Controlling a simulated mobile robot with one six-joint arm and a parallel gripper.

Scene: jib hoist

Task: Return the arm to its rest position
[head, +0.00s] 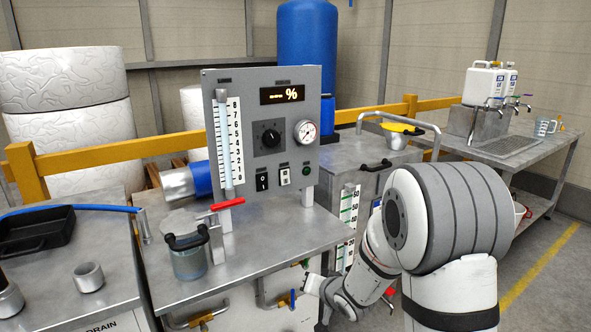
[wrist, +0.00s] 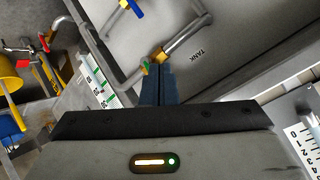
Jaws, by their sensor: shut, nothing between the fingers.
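My arm (head: 365,262) is folded low at the right of the head view, in front of the steel cabinets. My gripper (head: 308,283) is below the bench top, close to a pipe with a blue-handled valve (head: 292,298). In the wrist view my gripper (wrist: 157,70) has its two dark fingers together, with nothing between them. The fingertips appear near a brass pipe fitting (wrist: 160,55) on the front marked TANK (wrist: 198,53); I cannot tell whether they touch it.
The steel bench (head: 270,240) carries a gauge panel (head: 262,125), a red-handled valve (head: 228,203) and a clear jug (head: 188,258). A tank cabinet (head: 370,165) stands behind my arm. Open floor (head: 545,285) lies at the right.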

